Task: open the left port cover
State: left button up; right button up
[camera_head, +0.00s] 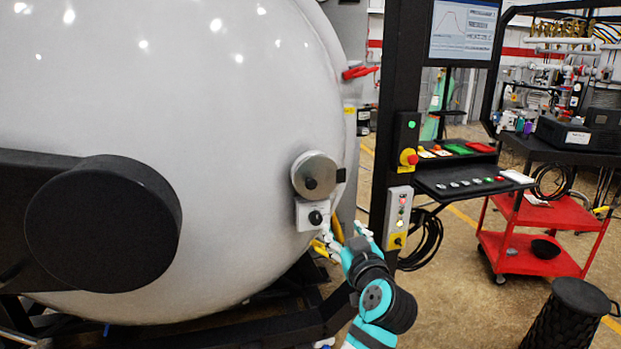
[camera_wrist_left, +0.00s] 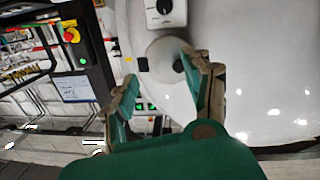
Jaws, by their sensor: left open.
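The port cover (camera_head: 315,176) is a round grey metal disc with a dark knob in its middle, lying flat against the white rounded furnace door. It also shows in the left wrist view (camera_wrist_left: 160,58), partly behind a fingertip. My left gripper (camera_head: 344,236) is below and to the right of the disc in the head view, with its fingers apart and nothing between them. In the left wrist view the gripper (camera_wrist_left: 160,75) spreads over the disc, one fingertip appearing close to the knob (camera_wrist_left: 180,64). I cannot tell whether they touch. My right gripper is not in view.
A white box with a black knob (camera_head: 312,216) sits just below the disc. A black post with a control box (camera_head: 398,220) stands close to the right of my gripper. A red cart (camera_head: 530,250) and a black ribbed bin (camera_head: 570,312) stand further right.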

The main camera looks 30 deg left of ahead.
aim_at(312, 185)
pick_arm(q)
notch_tip(312, 185, up, 5)
jog(key=s+a+n+y, duration=0.1)
jog(key=s+a+n, duration=0.1)
jog(key=shift+g, duration=0.4)
jog(key=p+x, duration=0.6)
jog(key=x, duration=1)
jog(key=shift+w+a+r, duration=0.1)
jog(key=shift+w+a, duration=0.05)
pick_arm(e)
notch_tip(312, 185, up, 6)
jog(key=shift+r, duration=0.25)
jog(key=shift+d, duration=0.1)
pick_arm(q)
jog(key=shift+c, duration=0.9)
grip_shut()
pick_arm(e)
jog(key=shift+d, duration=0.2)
